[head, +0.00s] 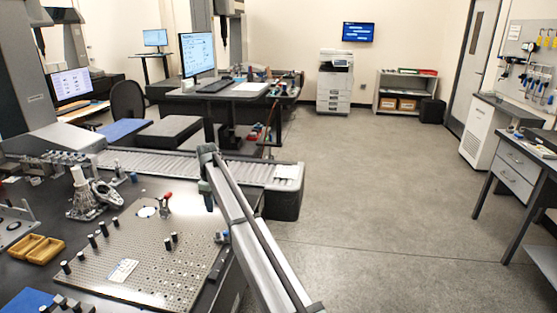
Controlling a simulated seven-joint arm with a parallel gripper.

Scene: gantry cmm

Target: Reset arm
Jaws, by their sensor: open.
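I cannot make out my gripper in the head view, so its position relative to anything here does not show. The task line names no object. The nearest work area is a dark table (150,187) on the left. A perforated metal fixture plate (180,262) lies on it, with several black pegs standing on it. A small red-topped clamp (166,205) stands at the plate's back. A long grey beam (243,225) runs from the bottom edge up to the table's right side.
Yellow trays (46,250) and a metal part (84,195) sit left of the plate. A ribbed grey cover (190,168) runs behind. A drawer bench (520,165) stands at right, a printer (335,82) and shelf (405,92) at the back. The floor (385,190) between is clear.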

